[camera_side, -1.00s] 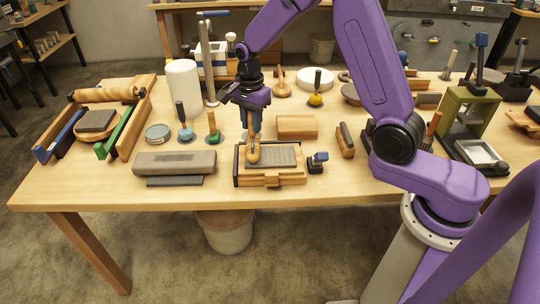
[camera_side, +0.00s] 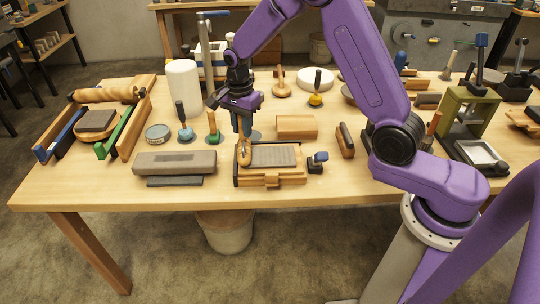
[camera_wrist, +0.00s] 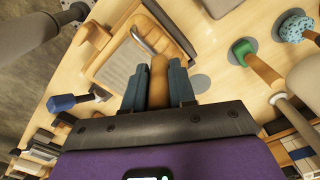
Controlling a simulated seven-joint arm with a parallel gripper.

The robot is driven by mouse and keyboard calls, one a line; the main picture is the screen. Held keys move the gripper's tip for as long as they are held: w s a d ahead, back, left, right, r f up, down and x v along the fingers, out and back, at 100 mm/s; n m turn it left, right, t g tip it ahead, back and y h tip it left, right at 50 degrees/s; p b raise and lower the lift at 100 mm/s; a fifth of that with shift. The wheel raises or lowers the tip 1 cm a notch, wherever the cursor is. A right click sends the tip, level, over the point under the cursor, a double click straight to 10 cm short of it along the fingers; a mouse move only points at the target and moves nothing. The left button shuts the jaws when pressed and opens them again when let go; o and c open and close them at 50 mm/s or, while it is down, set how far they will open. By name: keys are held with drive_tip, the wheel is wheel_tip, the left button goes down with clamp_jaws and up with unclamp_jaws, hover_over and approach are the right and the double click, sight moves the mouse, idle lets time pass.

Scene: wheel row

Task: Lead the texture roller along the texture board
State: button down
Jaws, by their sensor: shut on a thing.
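The texture roller (camera_side: 244,154) is a light wooden tool standing at the left end of the texture board (camera_side: 272,156), which is a grey ribbed slab in a wooden frame. My gripper (camera_side: 243,128) is shut on the roller's upright handle, above the board's left part. In the wrist view, the roller's wooden handle (camera_wrist: 158,82) is between the two blue-grey fingers of my gripper (camera_wrist: 158,88). The board's frame (camera_wrist: 110,45) shows beyond them. Whether the roller touches the board surface cannot be told.
A grey block (camera_side: 175,161) lies left of the board. A green-based tool (camera_side: 213,137) stands behind left, a wooden half-round block (camera_side: 297,126) behind right. A small blue-handled tool (camera_side: 317,161) and a wooden-backed brush (camera_side: 345,139) are to the right. Bare tabletop lies in front.

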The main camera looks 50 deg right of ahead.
drive_tip(key=shift+f, duration=0.2)
idle(0.3)
drive_tip(key=s+d+r, duration=0.2)
drive_tip(key=s+d, duration=0.8)
drive_tip(key=shift+s+d, duration=0.3)
drive_tip(key=shift+s, duration=0.1)
idle(1.0)
drive_tip(key=shift+r, duration=0.1)
